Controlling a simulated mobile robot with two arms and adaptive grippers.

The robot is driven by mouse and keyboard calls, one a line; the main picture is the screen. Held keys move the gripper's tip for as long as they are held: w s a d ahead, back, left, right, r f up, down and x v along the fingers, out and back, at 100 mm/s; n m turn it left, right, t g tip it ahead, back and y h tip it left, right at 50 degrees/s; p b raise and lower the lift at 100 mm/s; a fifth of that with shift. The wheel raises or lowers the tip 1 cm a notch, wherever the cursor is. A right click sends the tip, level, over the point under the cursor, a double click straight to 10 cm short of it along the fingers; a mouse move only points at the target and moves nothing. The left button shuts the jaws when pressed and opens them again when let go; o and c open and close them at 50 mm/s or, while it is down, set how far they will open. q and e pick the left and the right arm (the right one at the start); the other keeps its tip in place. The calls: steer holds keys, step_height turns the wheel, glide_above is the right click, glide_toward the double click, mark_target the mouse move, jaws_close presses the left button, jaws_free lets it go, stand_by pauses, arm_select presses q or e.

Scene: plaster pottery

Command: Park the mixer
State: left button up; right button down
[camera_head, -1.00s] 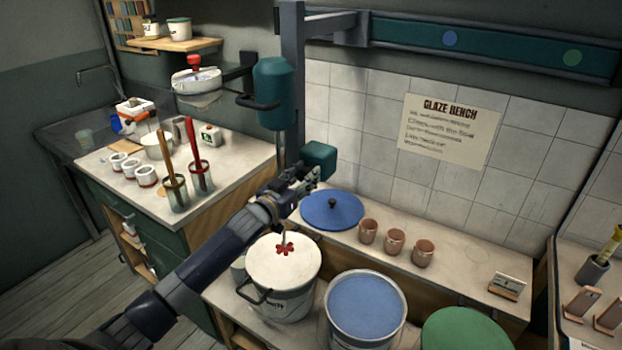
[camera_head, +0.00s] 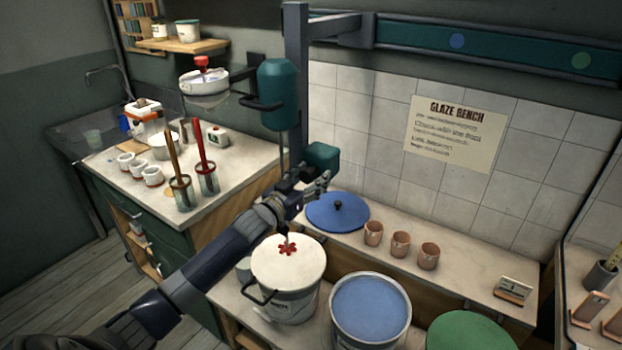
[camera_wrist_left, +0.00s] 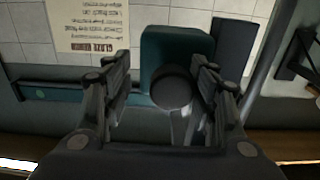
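The mixer has a teal motor body (camera_head: 278,92) on a dark upright column (camera_head: 297,60), with a side handle. Its thin shaft runs down behind my left gripper (camera_head: 322,182) to a red impeller (camera_head: 287,248). The impeller shows over the white surface in the white bucket (camera_head: 290,300); I cannot tell whether it touches. My left gripper is just below a teal box (camera_head: 322,157) on the column. In the left wrist view its fingers (camera_wrist_left: 157,85) stand apart, with a round black knob (camera_wrist_left: 171,88) of the teal box between them. My right gripper is out of view.
A blue-filled bucket (camera_head: 370,308) and a green lid (camera_head: 470,331) stand right of the white bucket. Behind are a blue lid (camera_head: 337,212) and clay cups (camera_head: 400,244). A teal overhead rail (camera_head: 480,42) runs right along the wall. Brushes in pots (camera_head: 207,183) stand left.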

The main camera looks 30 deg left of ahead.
arm_select(q)
steer(key=shift+s, duration=0.35)
steer(key=s, duration=1.1)
steer(key=shift+s+a, duration=0.2)
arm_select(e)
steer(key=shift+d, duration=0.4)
